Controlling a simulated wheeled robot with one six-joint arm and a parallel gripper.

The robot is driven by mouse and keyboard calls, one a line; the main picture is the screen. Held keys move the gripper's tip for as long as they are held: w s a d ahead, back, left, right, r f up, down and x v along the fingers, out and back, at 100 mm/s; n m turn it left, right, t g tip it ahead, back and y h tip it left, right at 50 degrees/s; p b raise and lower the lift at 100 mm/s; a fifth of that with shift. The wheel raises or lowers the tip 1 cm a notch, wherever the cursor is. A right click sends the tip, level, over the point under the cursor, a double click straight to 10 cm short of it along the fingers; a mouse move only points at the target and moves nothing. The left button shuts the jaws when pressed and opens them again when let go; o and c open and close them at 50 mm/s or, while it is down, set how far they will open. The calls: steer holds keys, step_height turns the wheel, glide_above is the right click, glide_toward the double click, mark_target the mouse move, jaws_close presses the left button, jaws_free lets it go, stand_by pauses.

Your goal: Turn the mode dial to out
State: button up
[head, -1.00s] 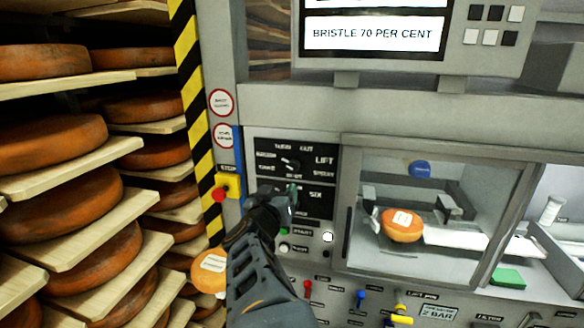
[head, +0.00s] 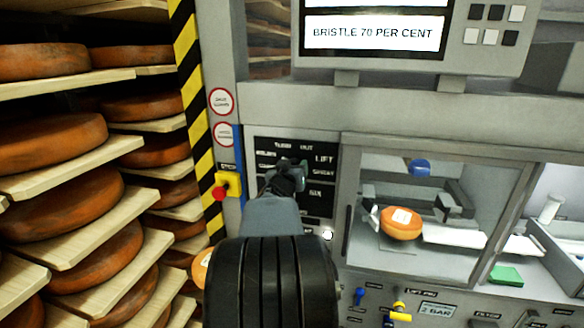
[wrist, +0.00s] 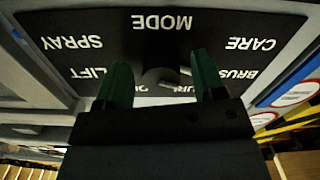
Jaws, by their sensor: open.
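The mode dial (wrist: 158,78) is a round grey knob on a black panel (wrist: 80,25). In the wrist view the panel appears upside down, with MODE, CARE, BRUSH, LIFT and SPRAY readable around the knob; the lettering by the gripper body is partly covered. My gripper (wrist: 160,72) is open, with one green finger on each side of the knob. I cannot tell whether the fingers touch it or exactly where its pointer aims. In the head view my gripper (head: 289,170) is in front of the panel and hides the dial.
A yellow stop box with a red button (head: 219,193) is left of the panel. A glazed chamber with an orange cheese (head: 402,223) is to the right. Shelves of cheese wheels (head: 50,140) fill the left. Levers and knobs (head: 400,308) line the lower front.

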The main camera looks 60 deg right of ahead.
steer(key=shift+w+d, duration=0.1)
steer(key=shift+d, duration=0.15)
steer(key=shift+c, duration=0.2)
